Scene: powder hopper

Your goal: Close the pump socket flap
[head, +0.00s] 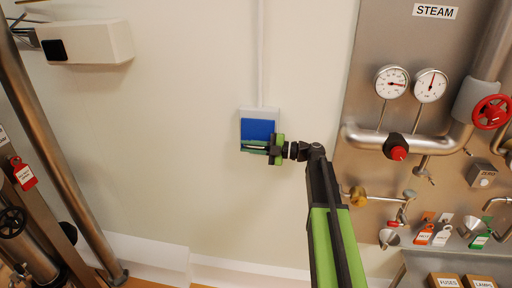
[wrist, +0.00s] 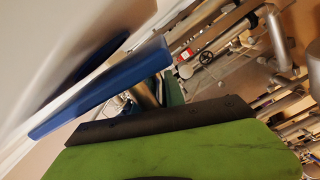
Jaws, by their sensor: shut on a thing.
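The pump socket (head: 274,112) is a pale box on the wall, with a grey conduit rising from it in the head view. Its blue flap (head: 258,129) covers most of the front. In the wrist view the blue flap (wrist: 105,85) shows as a slab standing out from the pale wall plate. My gripper (head: 262,148) is at the flap's lower edge, reaching in from the right. Its green and black finger also fills the lower part of the wrist view (wrist: 170,130). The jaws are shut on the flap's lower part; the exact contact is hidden.
A steel panel with gauges (head: 392,82), pipes and a red valve wheel (head: 491,112) stands to the right. A white wall box (head: 88,43) is at upper left, with a steel pipe (head: 55,150) below. The wall around the socket is clear.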

